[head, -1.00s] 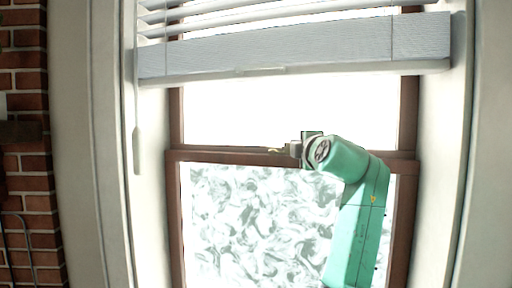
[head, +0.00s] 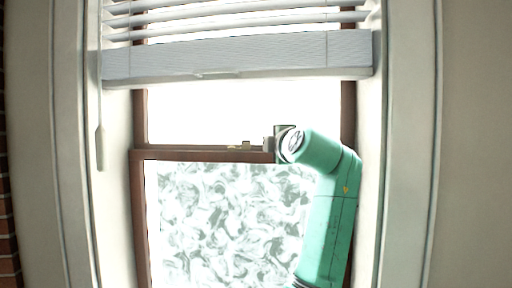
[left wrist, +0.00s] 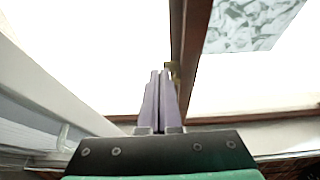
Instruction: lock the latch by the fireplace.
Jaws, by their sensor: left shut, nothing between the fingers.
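The latch (head: 240,146) is a small brass-coloured piece on top of the window's brown middle rail in the head view. In the left wrist view it shows (left wrist: 173,68) just beyond and to the right of the fingertips, partly hidden by them and small. My left gripper (head: 267,144) is at rail height, a little right of the latch, with a small gap between them in the head view. In the left wrist view its two fingers (left wrist: 160,75) are together and empty. I cannot tell whether the latch is locked. My right gripper is not in view.
The brown-framed window has a frosted, swirl-patterned lower pane (head: 225,220). A white blind (head: 235,55) hangs above the rail, with its wand (head: 100,145) at the left. White trim flanks the window. A strip of brick (head: 8,215) shows at the far left.

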